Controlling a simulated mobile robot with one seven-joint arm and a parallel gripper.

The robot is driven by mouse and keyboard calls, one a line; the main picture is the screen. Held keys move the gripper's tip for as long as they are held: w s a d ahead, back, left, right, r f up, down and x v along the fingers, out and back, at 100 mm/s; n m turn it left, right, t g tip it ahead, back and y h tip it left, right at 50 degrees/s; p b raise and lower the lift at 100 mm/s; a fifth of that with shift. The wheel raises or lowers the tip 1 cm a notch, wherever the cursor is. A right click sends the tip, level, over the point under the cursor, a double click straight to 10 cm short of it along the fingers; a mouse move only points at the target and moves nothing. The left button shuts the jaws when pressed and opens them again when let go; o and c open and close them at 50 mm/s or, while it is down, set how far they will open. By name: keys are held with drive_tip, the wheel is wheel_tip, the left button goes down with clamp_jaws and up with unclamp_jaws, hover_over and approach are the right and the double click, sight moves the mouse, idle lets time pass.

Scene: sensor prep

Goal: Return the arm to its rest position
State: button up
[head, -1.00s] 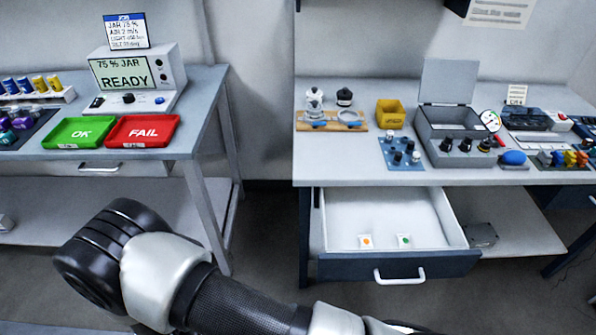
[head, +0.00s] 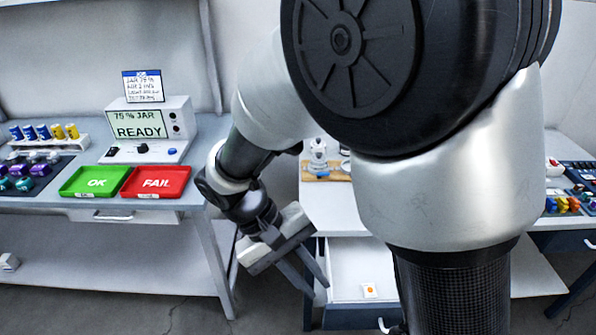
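My arm rises large in front of the camera, with its dark round joint and pale links filling the middle and right of the head view. It bends down to the left to my gripper (head: 318,288), which hangs over the gap between the two benches, beside the left edge of the open drawer (head: 346,262) in the picture. Its two thin fingers point down and right and look apart, with nothing seen between them. How far the gripper is from the drawer in depth I cannot tell.
The left bench holds a green OK tray (head: 95,181), a red FAIL tray (head: 156,182) and a jar tester (head: 150,130) reading READY. An orange-dotted packet (head: 369,290) lies in the drawer.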

drive_tip(key=s+d+r+m+t+y+p, duration=0.1)
drive_tip(key=d+r, duration=0.4)
drive_tip(key=r, duration=0.7)
drive_tip(key=s+d+r+m+t+y+p, duration=0.2)
drive_tip(key=d+r+t+y+p, duration=0.3)
drive_tip(key=r, duration=0.7)
drive_tip(key=shift+d+m+t+p, duration=0.45)
drive_tip(key=shift+d+m+t, duration=0.15)
drive_tip(key=shift+d, duration=0.15)
drive_tip(key=shift+r, duration=0.1)
